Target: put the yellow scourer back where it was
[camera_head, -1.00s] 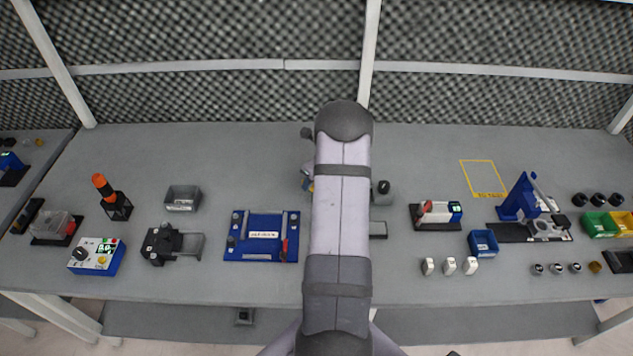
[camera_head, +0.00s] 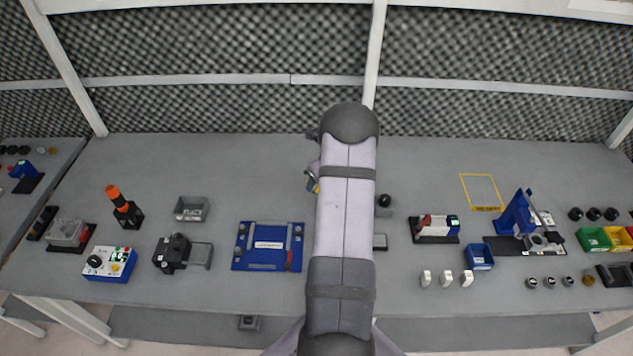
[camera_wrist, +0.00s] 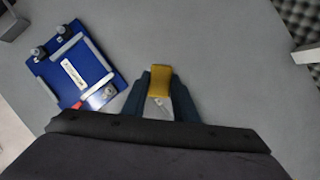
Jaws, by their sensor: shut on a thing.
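The yellow scourer (camera_wrist: 160,82) is between the fingertips of my gripper (camera_wrist: 159,88) in the wrist view, with bare grey bench beyond it. My gripper is shut on it. In the head view my own arm hides most of the gripper (camera_head: 313,182); a small yellow patch shows at its left edge. A yellow-outlined rectangle (camera_head: 463,190) with a label strip on its front edge lies on the bench at the right; its inside is empty.
The blue fixture plate (camera_head: 268,264) lies left of my arm; it also shows in the wrist view (camera_wrist: 88,88). A blue stand (camera_head: 515,214), blue bin (camera_head: 480,257) and red-white block device (camera_head: 436,229) stand near the outline. The back of the bench is mostly clear.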

